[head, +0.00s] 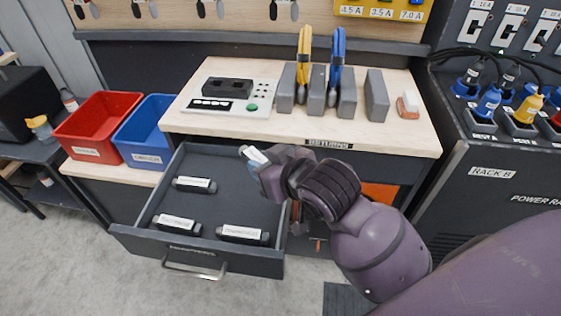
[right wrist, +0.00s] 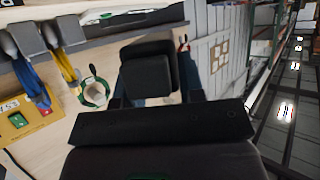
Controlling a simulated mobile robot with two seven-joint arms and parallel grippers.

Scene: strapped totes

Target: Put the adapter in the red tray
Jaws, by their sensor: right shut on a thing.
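My right gripper (head: 262,164) is shut on a small dark block with a white label, which I take for the adapter (head: 254,154). It is held up over the back right of the open drawer (head: 204,250). My left gripper is not in view.
Several similar labelled dark blocks (head: 178,223) lie in the drawer. The worktop (head: 290,128) above carries a white panel (head: 229,104), grey stands (head: 376,95) with yellow and blue cables, and a reddish block (head: 408,105).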

